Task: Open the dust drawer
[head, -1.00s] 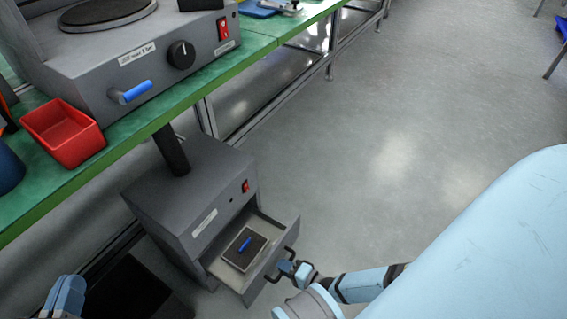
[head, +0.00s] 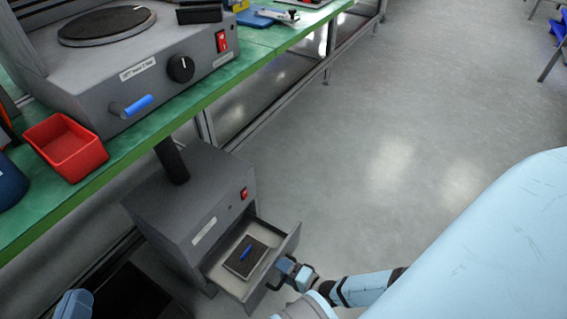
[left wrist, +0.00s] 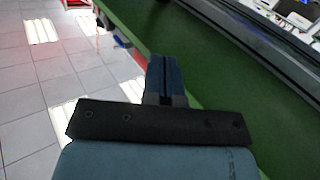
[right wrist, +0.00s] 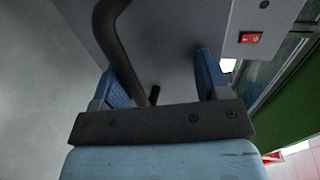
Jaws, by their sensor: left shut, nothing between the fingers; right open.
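The dust drawer (head: 262,285) is in the grey box (head: 190,190) below the bench and stands pulled well out, its inside visible. A dark pad with a blue piece (head: 246,254) lies in it. My right gripper (head: 288,270) is at the dark drawer handle, in front of the drawer. In the right wrist view my right gripper (right wrist: 160,80) is open, with the handle bar (right wrist: 112,45) close beside its left finger; contact cannot be told.
The green bench (head: 150,145) carries a grey hot-plate unit (head: 150,75) with a blue-gripped lever and a red bin (head: 67,147). A black post (head: 172,160) rises from the box towards the bench.

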